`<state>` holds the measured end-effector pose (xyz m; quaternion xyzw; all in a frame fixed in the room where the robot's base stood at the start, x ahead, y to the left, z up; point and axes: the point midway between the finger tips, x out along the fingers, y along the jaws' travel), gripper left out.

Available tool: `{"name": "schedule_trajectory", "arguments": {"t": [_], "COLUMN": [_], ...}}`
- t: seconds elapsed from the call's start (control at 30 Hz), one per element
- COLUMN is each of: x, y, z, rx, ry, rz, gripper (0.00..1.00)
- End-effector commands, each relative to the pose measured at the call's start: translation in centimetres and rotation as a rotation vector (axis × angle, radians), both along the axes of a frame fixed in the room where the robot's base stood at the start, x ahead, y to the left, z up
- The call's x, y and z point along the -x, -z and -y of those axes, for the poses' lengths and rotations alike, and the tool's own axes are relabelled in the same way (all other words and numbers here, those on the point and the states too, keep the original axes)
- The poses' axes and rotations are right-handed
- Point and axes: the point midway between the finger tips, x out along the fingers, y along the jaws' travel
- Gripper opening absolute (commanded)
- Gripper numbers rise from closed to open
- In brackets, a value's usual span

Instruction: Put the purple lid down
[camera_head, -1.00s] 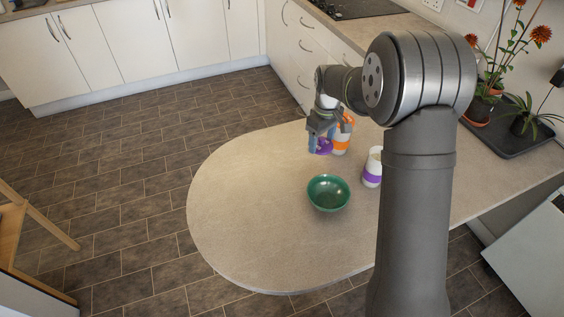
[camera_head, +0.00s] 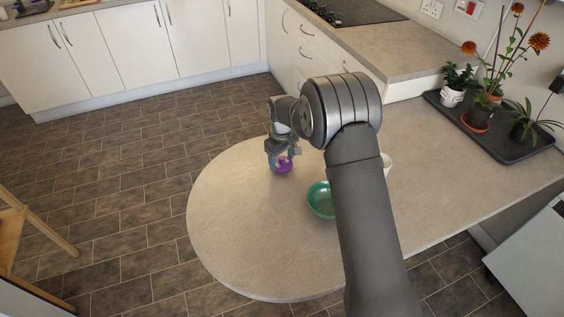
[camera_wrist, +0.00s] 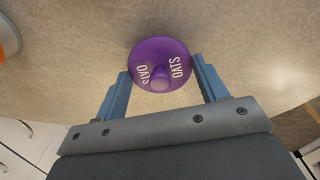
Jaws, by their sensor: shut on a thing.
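The purple lid (camera_head: 284,166) is at my gripper (camera_head: 281,160), over the far left part of the rounded counter. In the wrist view the round lid (camera_wrist: 160,50), with a knob and white "OATS" lettering, sits between the two blue fingertips of my gripper (camera_wrist: 161,72). The fingers are shut on its sides. The gap between lid and counter is hard to judge.
A green bowl (camera_head: 319,201) stands right of and nearer than the lid, partly behind my arm. A white container (camera_head: 387,161) shows just past my arm. An orange-and-white object (camera_wrist: 7,40) is at the wrist view's left edge. The counter (camera_head: 240,220) left of the bowl is clear.

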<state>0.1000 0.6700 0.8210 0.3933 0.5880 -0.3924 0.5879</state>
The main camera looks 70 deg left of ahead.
Motion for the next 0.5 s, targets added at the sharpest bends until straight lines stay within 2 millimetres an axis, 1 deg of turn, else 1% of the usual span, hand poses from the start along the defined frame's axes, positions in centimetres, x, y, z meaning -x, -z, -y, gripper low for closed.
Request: {"name": "schedule_trajectory", "arguments": {"t": [0.03,0.1,0.47,0.5], "x": [0.0,0.0,-0.1,0.0], "y": [0.9,1.7,2.1,2.1], "z": [0.1,0.1,0.0,0.0], "rx": [0.004,0.002,0.001,0.0], "ry": [0.0,0.0,0.0,0.0], "rz": [-0.001,0.0,0.0,0.0], "gripper": [0.45,0.45,0.45,0.7]}}
